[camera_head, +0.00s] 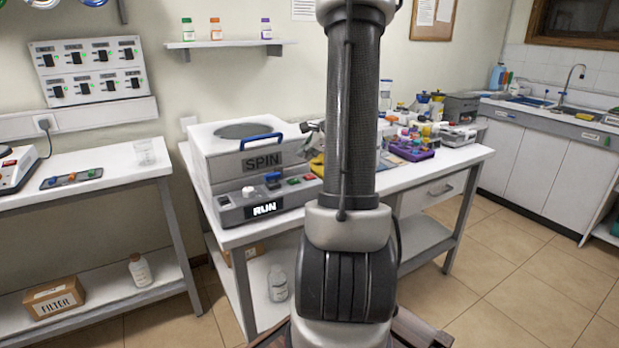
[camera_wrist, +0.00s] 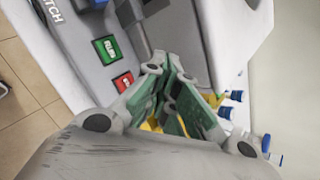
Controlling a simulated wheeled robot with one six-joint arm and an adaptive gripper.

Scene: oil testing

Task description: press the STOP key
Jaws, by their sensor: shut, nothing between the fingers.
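The grey machine marked SPIN (camera_head: 236,155) stands on the white bench, its front display (camera_head: 264,209) reading RUN. On its front panel are a green key (camera_head: 293,181) and, to the right of it, a red key (camera_head: 309,177). The wrist view shows the green key (camera_wrist: 107,49) and the red key (camera_wrist: 122,82) close up; the small lettering on both is hard to read. My gripper (camera_wrist: 158,65) is shut and empty, its tips to the right of the red key in that view and apparently apart from it. My arm hides much of the gripper in the head view.
The machine's lid has a blue handle (camera_head: 262,137), and a blue knob (camera_head: 272,178) sits on the panel left of the keys. Bottles and a purple rack (camera_head: 413,150) crowd the bench to the right. A second bench (camera_head: 90,180) stands at left. The tiled floor at right is clear.

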